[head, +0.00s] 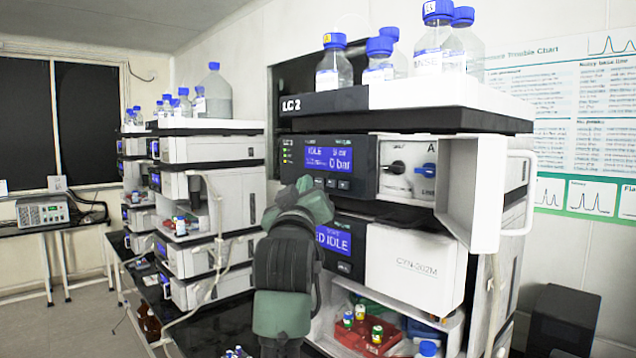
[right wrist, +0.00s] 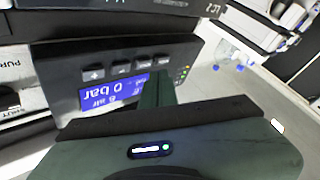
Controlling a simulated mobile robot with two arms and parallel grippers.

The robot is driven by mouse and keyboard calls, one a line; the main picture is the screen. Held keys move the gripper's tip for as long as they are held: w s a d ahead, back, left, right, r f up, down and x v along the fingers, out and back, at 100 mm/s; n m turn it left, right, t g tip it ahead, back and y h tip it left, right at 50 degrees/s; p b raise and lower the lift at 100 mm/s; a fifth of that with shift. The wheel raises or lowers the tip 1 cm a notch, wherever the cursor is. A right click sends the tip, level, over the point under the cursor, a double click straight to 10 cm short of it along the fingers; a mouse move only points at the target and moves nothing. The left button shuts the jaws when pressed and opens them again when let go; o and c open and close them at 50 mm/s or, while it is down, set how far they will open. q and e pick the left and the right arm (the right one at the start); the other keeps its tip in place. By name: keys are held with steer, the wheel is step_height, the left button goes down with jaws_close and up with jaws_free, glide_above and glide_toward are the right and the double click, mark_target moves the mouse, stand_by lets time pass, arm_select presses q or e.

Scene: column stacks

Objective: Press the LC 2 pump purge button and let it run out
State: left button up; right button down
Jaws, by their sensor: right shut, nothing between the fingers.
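The LC 2 stack stands at the centre right of the head view, with its name on the top tray (head: 375,99). Its pump module has a blue display (head: 328,158) reading IDLE and 0 bar, with a row of small buttons (head: 332,183) below. The buttons (right wrist: 127,68) also show in the right wrist view, upside down; their labels are too small to read. My right gripper (head: 306,188) is shut and empty in front of the pump's lower left front. In the right wrist view its fingers (right wrist: 158,88) cover part of the display (right wrist: 112,93). Contact is unclear. My left gripper is not in view.
The pump's white door (head: 472,195) stands open to the right, baring a black knob (head: 398,167) and a blue knob (head: 429,171). Bottles (head: 334,67) stand on top. A red vial tray (head: 368,340) sits below. Another stack (head: 205,150) stands left.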

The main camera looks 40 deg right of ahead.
steer(key=shift+d, duration=0.15)
stand_by(0.4)
steer(key=shift+d, duration=0.3)
steer(key=shift+d+p, duration=0.4)
stand_by(0.7)
steer(key=shift+a, duration=0.85)
steer(key=a, duration=0.5)
steer(key=shift+s+b, duration=0.2)
steer(key=shift+b, duration=0.1)
stand_by(0.7)
